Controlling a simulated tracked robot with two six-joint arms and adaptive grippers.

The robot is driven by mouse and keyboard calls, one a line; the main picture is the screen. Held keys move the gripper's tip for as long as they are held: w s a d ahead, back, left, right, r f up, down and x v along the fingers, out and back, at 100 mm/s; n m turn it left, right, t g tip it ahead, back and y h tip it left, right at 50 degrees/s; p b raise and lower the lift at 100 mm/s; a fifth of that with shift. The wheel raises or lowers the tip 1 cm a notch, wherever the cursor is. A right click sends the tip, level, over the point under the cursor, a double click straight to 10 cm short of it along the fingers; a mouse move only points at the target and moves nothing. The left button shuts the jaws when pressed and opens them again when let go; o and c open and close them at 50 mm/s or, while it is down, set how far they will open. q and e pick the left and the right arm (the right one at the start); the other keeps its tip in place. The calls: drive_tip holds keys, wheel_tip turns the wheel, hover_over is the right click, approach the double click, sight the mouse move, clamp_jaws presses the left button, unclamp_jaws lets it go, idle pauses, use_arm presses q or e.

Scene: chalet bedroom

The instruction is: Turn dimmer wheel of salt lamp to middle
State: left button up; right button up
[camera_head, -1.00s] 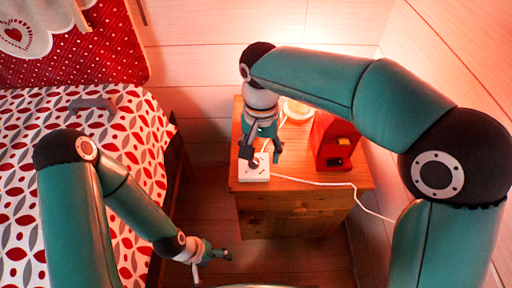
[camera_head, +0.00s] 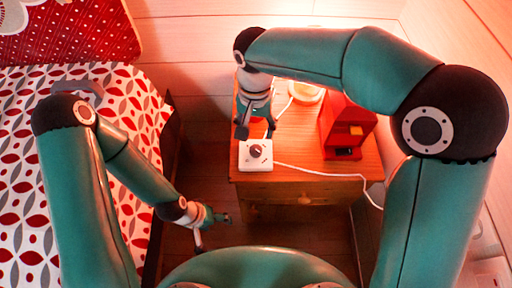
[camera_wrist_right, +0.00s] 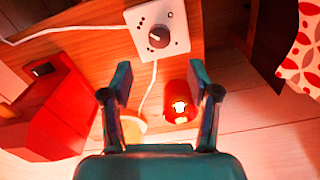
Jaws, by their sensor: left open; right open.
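The dimmer is a white box (camera_head: 255,164) with a dark round wheel (camera_head: 255,151) on top, at the front left of the wooden nightstand. In the right wrist view the wheel (camera_wrist_right: 158,37) has a pale pointer line and small dots around it. My right gripper (camera_head: 256,129) is open and empty, just behind the wheel and apart from it; its fingers also show in the wrist view (camera_wrist_right: 160,82). The salt lamp is mostly hidden behind my right arm; a glowing round part (camera_head: 305,92) shows. My left gripper (camera_head: 213,234) is open and empty, low between bed and nightstand.
A red box-like object (camera_head: 347,127) stands right of the dimmer on the nightstand (camera_head: 315,180). A white cord (camera_head: 320,173) runs right from the dimmer. The wrist view shows a red holder with a glowing cutout (camera_wrist_right: 178,103). The bed (camera_head: 30,150) is at left.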

sight(256, 149)
wheel_tip(256, 149, down, 10)
drive_tip(key=shift+r+b, duration=0.25)
drive_tip(key=shift+b, duration=0.7)
drive_tip(key=shift+c, duration=0.4)
drive_tip(key=c, duration=1.1)
